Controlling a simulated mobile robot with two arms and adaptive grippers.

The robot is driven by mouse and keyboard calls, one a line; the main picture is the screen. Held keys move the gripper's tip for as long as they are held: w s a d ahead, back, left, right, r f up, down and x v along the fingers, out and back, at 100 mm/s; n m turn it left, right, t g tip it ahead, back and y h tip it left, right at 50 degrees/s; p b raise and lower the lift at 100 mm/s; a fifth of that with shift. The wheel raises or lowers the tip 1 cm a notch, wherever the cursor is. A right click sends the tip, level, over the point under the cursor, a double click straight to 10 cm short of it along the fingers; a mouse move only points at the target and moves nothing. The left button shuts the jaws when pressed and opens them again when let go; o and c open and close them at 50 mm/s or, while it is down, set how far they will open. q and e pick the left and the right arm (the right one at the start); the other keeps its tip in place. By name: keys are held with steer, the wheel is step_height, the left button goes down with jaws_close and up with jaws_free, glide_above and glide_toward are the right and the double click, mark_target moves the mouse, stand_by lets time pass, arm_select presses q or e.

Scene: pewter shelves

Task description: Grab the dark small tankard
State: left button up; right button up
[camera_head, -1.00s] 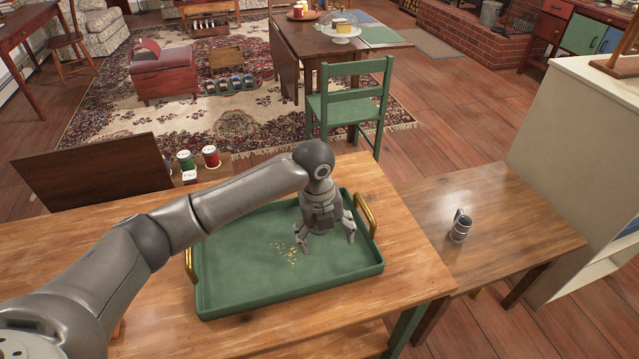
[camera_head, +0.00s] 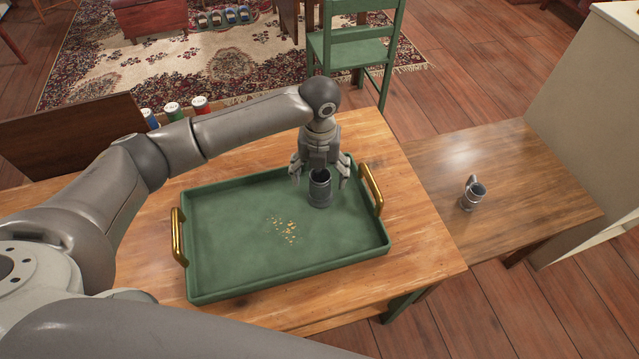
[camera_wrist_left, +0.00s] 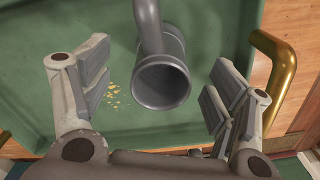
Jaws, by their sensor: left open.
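A small dark grey tankard (camera_head: 320,190) stands upright in the green tray (camera_head: 225,225), towards its right side. My left gripper (camera_head: 319,175) is open just behind and over it, with a finger on either side. In the left wrist view the tankard (camera_wrist_left: 163,85) shows its open mouth between the spread fingers of the left gripper (camera_wrist_left: 155,78), with gaps on both sides and its handle at the top. My right gripper is out of view.
The tray has raised walls and brass handles (camera_head: 371,190), one close to the right of my left gripper. Yellowish crumbs (camera_head: 285,230) lie mid-tray.

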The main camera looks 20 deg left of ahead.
arm_select(q)
step_height(320, 180, down, 4)
steer(key=shift+d+r, duration=0.1)
steer(key=shift+f, duration=0.35)
steer(key=shift+c, duration=1.5)
steer(key=c, duration=1)
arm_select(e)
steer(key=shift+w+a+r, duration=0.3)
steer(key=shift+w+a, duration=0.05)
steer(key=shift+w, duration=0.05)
arm_select(q)
steer(key=shift+r, duration=0.2)
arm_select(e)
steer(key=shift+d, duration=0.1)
